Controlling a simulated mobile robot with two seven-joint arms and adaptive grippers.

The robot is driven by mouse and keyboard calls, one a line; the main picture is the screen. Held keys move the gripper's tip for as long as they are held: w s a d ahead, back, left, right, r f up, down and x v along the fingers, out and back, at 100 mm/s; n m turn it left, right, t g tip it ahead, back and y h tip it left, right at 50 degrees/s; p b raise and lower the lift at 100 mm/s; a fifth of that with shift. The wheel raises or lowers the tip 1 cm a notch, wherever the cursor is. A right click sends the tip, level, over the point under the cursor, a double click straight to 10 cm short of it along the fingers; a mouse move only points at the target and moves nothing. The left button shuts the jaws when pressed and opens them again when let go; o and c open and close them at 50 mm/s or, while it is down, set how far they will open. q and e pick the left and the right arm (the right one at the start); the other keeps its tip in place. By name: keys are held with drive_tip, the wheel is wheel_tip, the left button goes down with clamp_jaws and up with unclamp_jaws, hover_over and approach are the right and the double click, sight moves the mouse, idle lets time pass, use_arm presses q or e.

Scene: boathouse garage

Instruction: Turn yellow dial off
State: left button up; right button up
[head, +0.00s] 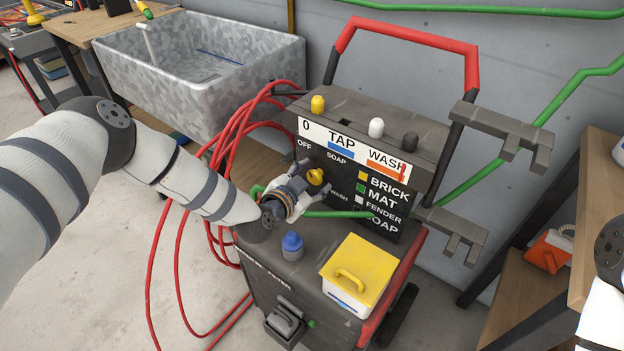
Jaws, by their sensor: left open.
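The yellow dial (315,176) is on the dark front panel of the washer cart, below the "0" and TAP strip. The words OFF, SOAP and WASH are printed around it. My left gripper (317,186) is open in front of the panel, with its fingers on either side of the dial. I cannot tell whether the fingers touch it. The gripper hides part of the dial, so its pointing direction is unclear. My right gripper is out of the picture.
Yellow, white and dark knobs (376,128) stand on the cart's top. A blue-capped bottle (292,246) and yellow-lidded box (358,275) sit on the lower deck. Red hose (237,140) loops at left, beside a metal sink (200,75). A wooden shelf (590,230) stands right.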

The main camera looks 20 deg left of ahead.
use_arm(q)
drive_tip(key=c, duration=1.2)
drive_tip(key=shift+o, duration=0.2)
drive_tip(key=shift+a+f+n+g+h+b, duration=0.1)
drive_tip(key=shift+n+g+h+b, duration=0.1)
drive_tip(key=shift+n+h+b, duration=0.3)
drive_tip(key=shift+a+f+n+g+h+b, duration=0.1)
drive_tip(key=shift+n+g+h, duration=0.15)
drive_tip(key=shift+n, duration=0.45)
drive_tip(key=shift+r+n+h, duration=0.15)
drive_tip(key=shift+n+h, duration=0.1)
drive_tip(key=shift+n, duration=0.15)
drive_tip(key=shift+r, duration=0.1)
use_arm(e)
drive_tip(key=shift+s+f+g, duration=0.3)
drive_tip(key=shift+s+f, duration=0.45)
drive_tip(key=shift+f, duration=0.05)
use_arm(q)
drive_tip(key=o, duration=1.2)
drive_tip(key=shift+c, duration=0.2)
drive_tip(key=v, duration=1.2)
